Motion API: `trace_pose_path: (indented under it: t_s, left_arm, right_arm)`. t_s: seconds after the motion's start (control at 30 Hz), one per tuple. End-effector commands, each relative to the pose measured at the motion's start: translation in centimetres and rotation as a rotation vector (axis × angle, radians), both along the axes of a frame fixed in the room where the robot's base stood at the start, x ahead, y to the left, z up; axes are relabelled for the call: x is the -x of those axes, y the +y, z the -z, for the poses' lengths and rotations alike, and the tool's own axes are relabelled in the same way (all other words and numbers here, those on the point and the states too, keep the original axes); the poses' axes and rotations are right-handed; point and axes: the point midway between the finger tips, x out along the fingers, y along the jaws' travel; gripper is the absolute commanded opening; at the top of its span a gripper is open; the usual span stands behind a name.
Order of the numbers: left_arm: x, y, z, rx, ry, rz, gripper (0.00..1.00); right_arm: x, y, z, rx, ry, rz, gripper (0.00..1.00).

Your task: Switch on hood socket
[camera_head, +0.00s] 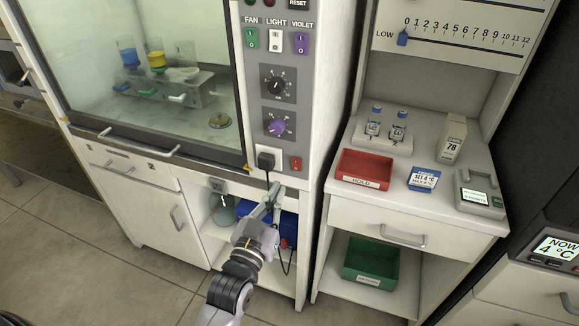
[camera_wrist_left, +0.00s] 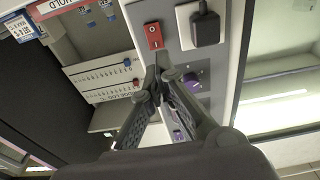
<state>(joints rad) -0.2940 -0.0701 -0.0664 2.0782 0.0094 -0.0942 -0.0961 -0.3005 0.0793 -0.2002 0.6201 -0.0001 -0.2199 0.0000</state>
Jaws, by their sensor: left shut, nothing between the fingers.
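The hood socket (camera_head: 262,174) is a white plate low on the hood's right-hand panel, with a black plug (camera_head: 266,160) in it. A small red rocker switch (camera_head: 295,163) sits just right of it. In the left wrist view the red switch (camera_wrist_left: 153,36) is left of the black plug (camera_wrist_left: 205,28). I cannot tell which side of the rocker is pressed. My left gripper (camera_head: 277,189) is shut and empty, just below the socket and switch. In the left wrist view its fingertips (camera_wrist_left: 158,72) point toward the switch, seemingly apart from it. My right gripper is not in view.
Above the socket are knobs (camera_head: 278,84) and the green, white and violet FAN, LIGHT and VIOLET switches (camera_head: 275,41). The hood's glass sash (camera_head: 140,50) is at left. A bench with a red tray (camera_head: 363,168) stands at right. A cord hangs below the plug.

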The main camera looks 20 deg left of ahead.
Motion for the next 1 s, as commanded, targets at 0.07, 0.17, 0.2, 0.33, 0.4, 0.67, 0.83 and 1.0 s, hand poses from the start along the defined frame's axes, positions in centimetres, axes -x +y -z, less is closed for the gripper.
trace_pose_path:
  t_s: [0.07,0.17,0.2,0.33,0.4,0.67,0.83,1.0]
  left_arm:
    - [-1.8,-0.1,-0.5,0.001,-0.002,0.0,0.0]
    - [-3.7,-0.1,-0.7,0.001,-0.002,0.0,0.0]
    - [-4.5,-0.2,-0.8,0.001,-0.002,0.0,0.0]
    - [-6.4,-0.3,-1.0,0.001,-0.001,0.001,0.0]
    - [-7.2,-0.3,-1.0,0.001,0.0,0.001,0.0]
    - [-8.2,-0.3,-1.0,0.0,0.001,0.0,0.0]
    - [-8.2,-0.3,-1.0,0.0,0.001,0.0,0.0]
    - [-8.3,-0.3,-1.3,0.0,0.009,0.001,0.0]
  right_arm:
    - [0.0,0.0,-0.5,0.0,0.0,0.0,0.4]
    - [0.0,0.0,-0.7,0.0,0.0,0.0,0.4]
    - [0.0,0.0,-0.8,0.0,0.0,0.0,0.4]
    - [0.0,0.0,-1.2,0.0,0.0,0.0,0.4]
    - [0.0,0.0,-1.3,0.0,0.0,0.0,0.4]
    - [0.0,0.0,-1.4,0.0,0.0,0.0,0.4]
    - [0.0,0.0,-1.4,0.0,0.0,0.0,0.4]
    - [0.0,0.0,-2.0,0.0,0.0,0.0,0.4]
